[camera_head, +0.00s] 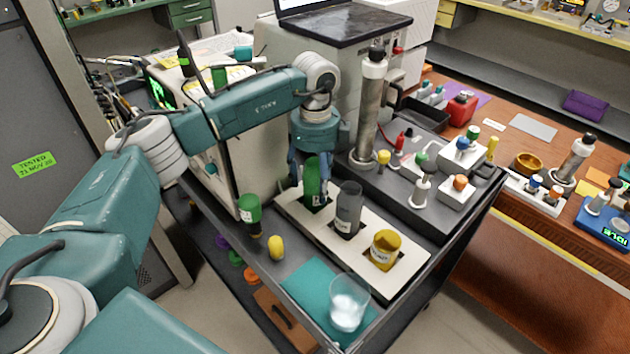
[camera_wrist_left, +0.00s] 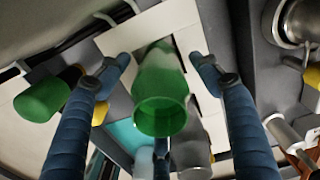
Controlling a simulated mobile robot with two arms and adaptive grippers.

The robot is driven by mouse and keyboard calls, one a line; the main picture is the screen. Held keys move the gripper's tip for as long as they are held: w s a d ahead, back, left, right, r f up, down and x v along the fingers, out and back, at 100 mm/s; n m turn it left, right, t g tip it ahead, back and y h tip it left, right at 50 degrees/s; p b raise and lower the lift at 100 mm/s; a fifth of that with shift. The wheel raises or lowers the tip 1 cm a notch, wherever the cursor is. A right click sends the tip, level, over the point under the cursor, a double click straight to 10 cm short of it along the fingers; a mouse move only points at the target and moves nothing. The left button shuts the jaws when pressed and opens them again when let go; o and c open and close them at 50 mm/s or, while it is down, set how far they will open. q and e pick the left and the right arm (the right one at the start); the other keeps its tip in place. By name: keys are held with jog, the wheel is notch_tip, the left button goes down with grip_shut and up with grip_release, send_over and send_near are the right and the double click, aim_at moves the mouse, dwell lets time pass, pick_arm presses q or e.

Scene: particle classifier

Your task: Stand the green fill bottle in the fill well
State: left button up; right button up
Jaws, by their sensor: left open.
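The green fill bottle (camera_head: 312,184) stands about upright at the far-left square well of the white three-well rack (camera_head: 408,284). Its base appears to be in the well, but how deep it sits is hard to tell. In the left wrist view, the bottle (camera_wrist_left: 160,92) shows its open mouth towards the camera, between my fingers. My left gripper (camera_head: 310,176) comes down from above around the bottle. Its fingers (camera_wrist_left: 160,68) are spread, with a gap on each side of the bottle. My right gripper is out of view.
A grey bottle (camera_head: 348,208) and a yellow jar (camera_head: 385,250) fill the other wells. A green-capped bottle (camera_head: 249,212) and yellow piece (camera_head: 276,247) stand left of the rack. A clear beaker (camera_head: 348,300) stands on a teal mat (camera_head: 308,283) in front. A tall metal cylinder (camera_head: 369,110) rises behind.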

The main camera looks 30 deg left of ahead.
pick_arm(q)
notch_tip(320, 180, up, 11)
jog(key=p, duration=0.7)
jog(key=shift+r, duration=0.1)
